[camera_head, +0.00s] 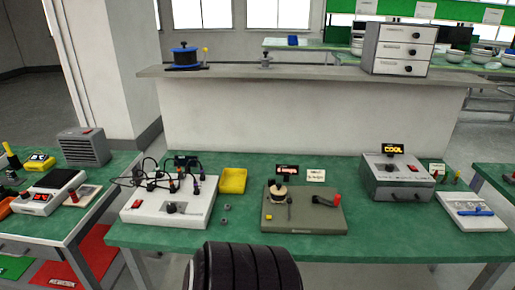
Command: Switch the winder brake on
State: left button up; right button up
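The winder appears to be the flat olive-grey unit (305,221) on the green table, right of the middle. A tan spool (279,193) stands on its left part. A small dark lever (290,207) stands up beside the spool; I cannot tell whether it is the brake or which setting it is in. A crank with a red handle (337,200) is on the right part. A small dark display with red characters (288,170) stands behind it, too small to read. Neither of my grippers is in view.
A white unit with black cables (170,211) and a yellow tray (232,180) are left of the winder. A grey box (397,180) with a "COOL" display (393,149) is at its right. The table's front strip (400,242) is clear.

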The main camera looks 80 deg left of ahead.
aim_at(289, 201)
jog(key=u, duration=2.4)
jog(key=k+l+u, duration=0.1)
jog(key=l+u, duration=0.3)
jog(key=k+l+u, duration=0.15)
jog(key=u, duration=0.25)
jog(key=k+l+u, duration=0.15)
jog(key=u, duration=0.25)
jog(key=k+l, duration=0.05)
jog(key=l, duration=0.05)
